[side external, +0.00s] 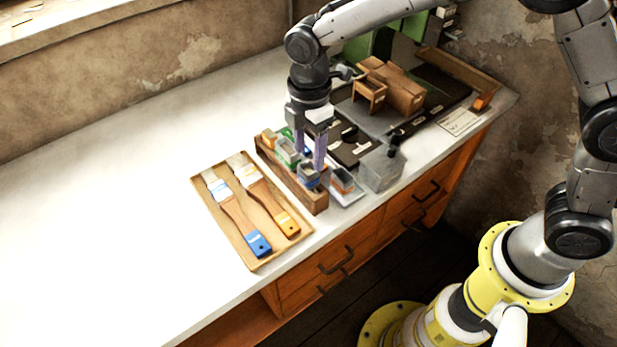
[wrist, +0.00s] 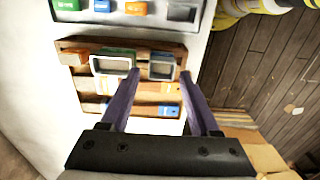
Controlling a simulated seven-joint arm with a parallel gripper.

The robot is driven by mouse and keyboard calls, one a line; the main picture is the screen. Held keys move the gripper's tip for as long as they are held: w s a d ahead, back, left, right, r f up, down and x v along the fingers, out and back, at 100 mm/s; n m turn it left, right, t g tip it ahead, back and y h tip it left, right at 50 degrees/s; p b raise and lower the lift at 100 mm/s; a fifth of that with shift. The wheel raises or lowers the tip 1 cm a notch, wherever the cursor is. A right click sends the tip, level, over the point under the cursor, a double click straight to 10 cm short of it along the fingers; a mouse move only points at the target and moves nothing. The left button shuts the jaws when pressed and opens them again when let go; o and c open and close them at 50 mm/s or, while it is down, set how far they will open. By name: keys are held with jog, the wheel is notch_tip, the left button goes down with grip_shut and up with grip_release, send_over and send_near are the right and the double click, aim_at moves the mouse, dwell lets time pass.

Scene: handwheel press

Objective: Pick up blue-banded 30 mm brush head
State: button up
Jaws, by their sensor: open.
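The blue-banded brush head (side external: 308,178) is a small grey block with a blue band, at the front end of the wooden rack (side external: 318,203). In the wrist view the blue-banded head (wrist: 161,68) shows as a framed grey rectangle with a blue mark. My gripper (side external: 309,165) points down over it with its purple fingers apart. In the wrist view my gripper (wrist: 160,75) is open, with one fingertip toward each side of that head. I cannot tell whether the fingers touch it or how far down they reach.
A green-banded head (wrist: 113,63) sits close beside the left finger. A wooden tray (side external: 208,212) holds two brushes left of the rack. The counter at left is clear.

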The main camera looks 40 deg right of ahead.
aim_at(308, 171)
jog(key=f, duration=0.5)
jog(key=shift+s+a+f, duration=0.1)
jog(key=shift+s+a, duration=0.05)
jog(key=shift+a, duration=0.05)
grip_shut()
